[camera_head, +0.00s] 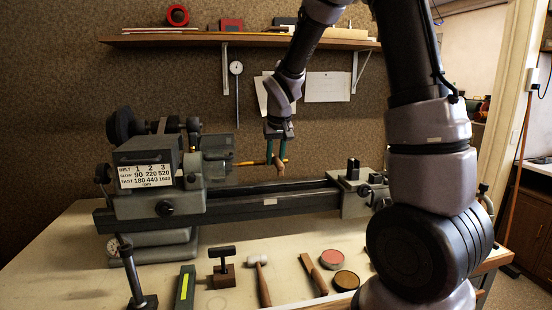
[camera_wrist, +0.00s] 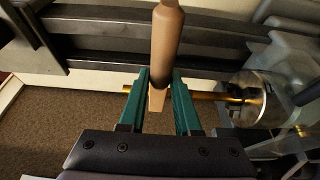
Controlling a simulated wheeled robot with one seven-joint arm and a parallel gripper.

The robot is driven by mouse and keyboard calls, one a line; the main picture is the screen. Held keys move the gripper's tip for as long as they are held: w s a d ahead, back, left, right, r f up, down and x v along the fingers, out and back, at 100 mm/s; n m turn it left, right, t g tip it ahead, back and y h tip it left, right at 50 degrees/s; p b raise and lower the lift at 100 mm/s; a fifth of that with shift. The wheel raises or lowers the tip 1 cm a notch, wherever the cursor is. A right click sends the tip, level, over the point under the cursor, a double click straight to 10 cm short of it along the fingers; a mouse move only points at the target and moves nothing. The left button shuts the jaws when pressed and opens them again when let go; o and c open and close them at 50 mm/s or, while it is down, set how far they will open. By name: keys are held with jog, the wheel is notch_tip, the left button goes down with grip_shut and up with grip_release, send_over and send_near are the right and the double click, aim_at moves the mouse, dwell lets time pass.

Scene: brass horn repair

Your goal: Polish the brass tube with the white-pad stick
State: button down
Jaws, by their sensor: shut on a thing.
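My gripper (camera_head: 276,160) has teal fingers and is shut on a wooden stick (camera_wrist: 167,45), over the lathe bed. It also shows in the wrist view (camera_wrist: 158,100). The stick's thick round part extends away from me, and its flat narrower end lies between the fingers. I cannot make out a white pad on it. The brass tube (camera_wrist: 208,96) runs sideways from the lathe chuck (camera_wrist: 250,98), and its tip shows left of the fingers. The tube also shows in the head view (camera_head: 247,163). Fingers and stick hide its middle; I cannot tell whether the stick touches it.
The lathe headstock (camera_head: 150,180) is on the left and the tailstock (camera_head: 358,190) on the right. On the bench front lie a green bar (camera_head: 185,287), a white-headed mallet (camera_head: 262,280), a wooden tool (camera_head: 313,273), a red-topped tin (camera_head: 332,259) and a yellow-topped tin (camera_head: 346,280).

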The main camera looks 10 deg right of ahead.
aim_at(277, 159)
jog(key=shift+s, duration=0.1)
jog(key=shift+s+r, duration=0.75)
jog(key=shift+s, duration=0.2)
jog(key=shift+s+r, duration=0.75)
jog(key=shift+s, duration=0.2)
jog(key=w+a+f, duration=0.2)
jog(key=w+a, duration=0.2)
jog(key=shift+f, duration=0.45)
dwell(0.7)
jog(key=shift+d, duration=0.15)
dwell(0.4)
jog(key=shift+a+f, duration=0.1)
jog(key=shift+a, duration=0.1)
dwell(0.4)
